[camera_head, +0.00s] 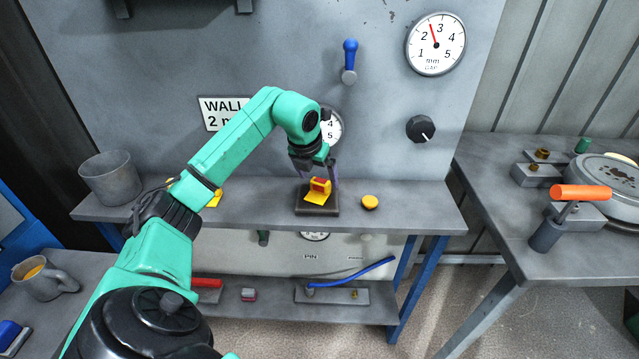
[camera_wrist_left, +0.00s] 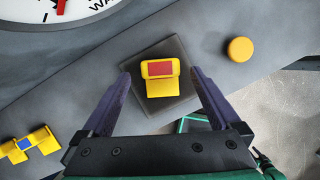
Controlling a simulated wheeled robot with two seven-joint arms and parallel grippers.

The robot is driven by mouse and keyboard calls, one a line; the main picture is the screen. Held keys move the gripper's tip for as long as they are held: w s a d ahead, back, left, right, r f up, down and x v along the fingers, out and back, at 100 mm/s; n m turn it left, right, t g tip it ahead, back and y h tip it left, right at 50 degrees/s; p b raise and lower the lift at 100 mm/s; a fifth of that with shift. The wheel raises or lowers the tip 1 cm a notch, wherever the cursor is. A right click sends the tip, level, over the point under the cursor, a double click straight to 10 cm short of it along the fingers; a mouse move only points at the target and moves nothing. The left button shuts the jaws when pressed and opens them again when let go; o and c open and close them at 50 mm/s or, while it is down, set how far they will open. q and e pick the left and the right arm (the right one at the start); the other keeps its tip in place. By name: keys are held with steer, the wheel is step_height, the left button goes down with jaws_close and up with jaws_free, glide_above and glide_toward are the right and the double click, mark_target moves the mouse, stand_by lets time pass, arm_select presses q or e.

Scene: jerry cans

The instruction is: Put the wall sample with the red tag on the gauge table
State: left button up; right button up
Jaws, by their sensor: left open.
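The wall sample with the red tag (camera_head: 314,198) is a yellow bent piece. It rests on the dark square gauge table (camera_head: 330,210) on the bench. In the left wrist view the sample (camera_wrist_left: 162,87) lies near the middle of the gauge table (camera_wrist_left: 180,107), its red tag facing the camera. My left gripper (camera_head: 315,172) is open above the sample. In the left wrist view its two fingers (camera_wrist_left: 160,85) stand apart, one to each side of the sample, with visible gaps. My right gripper is not in view.
A yellow round piece (camera_head: 370,202) lies right of the gauge table. A yellow sample with a blue tag (camera_wrist_left: 28,143) lies to the left. A grey bucket (camera_head: 110,178) stands at the bench's left end. A dial (camera_head: 331,127) is on the wall behind my gripper.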

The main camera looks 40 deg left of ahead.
arm_select(q)
steer(key=a+v, duration=0.1)
steer(key=v, duration=0.7)
steer(key=shift+d+r, duration=0.25)
steer(key=shift+d, duration=0.3)
steer(key=shift+s+f, duration=0.1)
